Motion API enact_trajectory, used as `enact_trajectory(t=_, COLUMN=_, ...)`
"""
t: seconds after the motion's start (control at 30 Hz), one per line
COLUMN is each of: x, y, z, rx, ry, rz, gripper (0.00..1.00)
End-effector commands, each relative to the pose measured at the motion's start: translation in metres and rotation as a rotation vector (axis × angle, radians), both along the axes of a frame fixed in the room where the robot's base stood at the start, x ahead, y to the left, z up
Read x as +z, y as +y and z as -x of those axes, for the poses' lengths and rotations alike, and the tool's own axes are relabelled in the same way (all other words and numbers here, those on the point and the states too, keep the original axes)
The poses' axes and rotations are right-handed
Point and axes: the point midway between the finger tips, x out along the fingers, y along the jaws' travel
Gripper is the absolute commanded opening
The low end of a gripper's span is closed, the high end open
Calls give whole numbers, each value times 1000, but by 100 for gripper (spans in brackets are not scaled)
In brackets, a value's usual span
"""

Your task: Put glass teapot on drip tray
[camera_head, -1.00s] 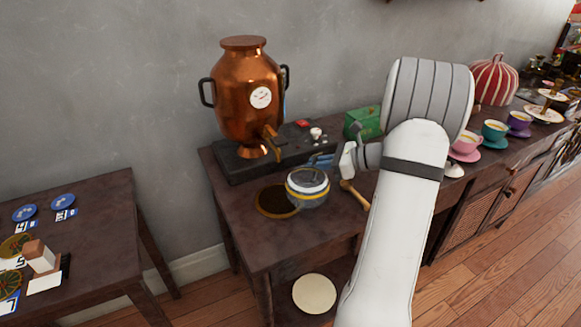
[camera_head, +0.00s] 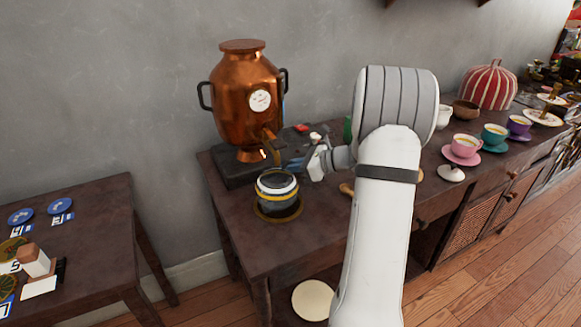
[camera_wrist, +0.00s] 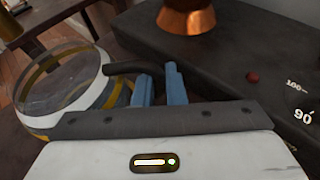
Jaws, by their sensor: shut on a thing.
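The glass teapot (camera_head: 276,187) has a clear body with a yellow band and a white rim. In the head view it appears over the round drip tray (camera_head: 281,216), whose dark disc and brass-coloured rim show around and below it. I cannot tell whether its base touches the tray. My gripper (camera_head: 294,163) is to the right of the teapot, its blue fingers shut on the dark handle. In the wrist view the teapot (camera_wrist: 62,85) is at the left, and its handle runs to the blue fingers of my gripper (camera_wrist: 160,88).
A copper urn (camera_head: 245,90) with a tap stands on a dark base (camera_head: 232,171) just behind the teapot. Cups on saucers, such as the pink cup (camera_head: 464,146), stand at the right. The table's front left (camera_head: 262,245) is clear.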

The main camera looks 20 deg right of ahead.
Motion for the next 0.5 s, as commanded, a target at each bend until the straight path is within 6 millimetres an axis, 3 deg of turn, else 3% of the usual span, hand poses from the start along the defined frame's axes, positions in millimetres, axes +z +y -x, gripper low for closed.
enact_trajectory(t=0.07, x=-3, y=0, z=0, rx=0, ry=0, rz=-1, gripper=0)
enact_trajectory(t=0.1, x=-2, y=0, z=0, rx=0, ry=1, rz=-1, gripper=13)
enact_trajectory(t=0.33, x=-2, y=-1, z=0, rx=-1, ry=0, rz=0, gripper=32)
enact_trajectory(t=0.5, x=-2, y=-1, z=0, rx=-1, ry=0, rz=0, gripper=32)
